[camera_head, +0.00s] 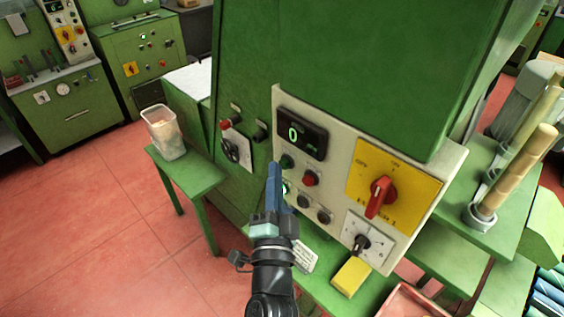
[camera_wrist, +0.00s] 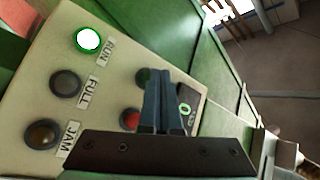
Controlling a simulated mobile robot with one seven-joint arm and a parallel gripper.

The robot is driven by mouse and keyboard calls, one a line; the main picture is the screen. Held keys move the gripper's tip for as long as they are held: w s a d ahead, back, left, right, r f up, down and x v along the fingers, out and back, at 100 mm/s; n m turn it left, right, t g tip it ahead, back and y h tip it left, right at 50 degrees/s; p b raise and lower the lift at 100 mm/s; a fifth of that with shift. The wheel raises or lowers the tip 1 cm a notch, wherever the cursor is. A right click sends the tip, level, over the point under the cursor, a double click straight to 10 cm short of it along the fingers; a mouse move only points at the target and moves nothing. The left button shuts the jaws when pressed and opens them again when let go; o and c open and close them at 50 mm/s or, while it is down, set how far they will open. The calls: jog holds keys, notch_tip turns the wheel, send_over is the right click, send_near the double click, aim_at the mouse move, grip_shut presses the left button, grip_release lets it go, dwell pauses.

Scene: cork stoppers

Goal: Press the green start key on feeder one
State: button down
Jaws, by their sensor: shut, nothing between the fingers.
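The cream control panel of the feeder (camera_head: 340,205) carries a dark green key (camera_head: 287,161), with a red key (camera_head: 311,179) below and right of it. My gripper (camera_head: 274,166) is shut and empty, its blue-grey fingers pointing up at the panel's left side, beside the green key. In the wrist view the fingertips (camera_wrist: 165,72) partly cover the green key (camera_wrist: 142,77); the red key (camera_wrist: 130,119) shows to their left. I cannot tell whether the tips touch the panel. The RUN lamp (camera_wrist: 88,40) glows bright white with a green rim; the FULL lamp (camera_wrist: 66,84) and JAM lamp (camera_wrist: 42,133) are dark.
The display (camera_head: 302,133) reads 0. A red rotary switch (camera_head: 381,196) on a yellow plate and a black knob (camera_head: 361,243) sit to the right. A yellow block (camera_head: 351,276) lies below the panel. A plastic tub (camera_head: 162,134) stands on a green side table at left.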

jog(key=shift+s+a+p, duration=0.3)
jog(key=shift+s+a, duration=0.1)
jog(key=shift+s, duration=0.05)
jog(key=shift+s+a+p, duration=1.6)
jog(key=shift+s+a, duration=0.15)
jog(key=shift+a, duration=0.05)
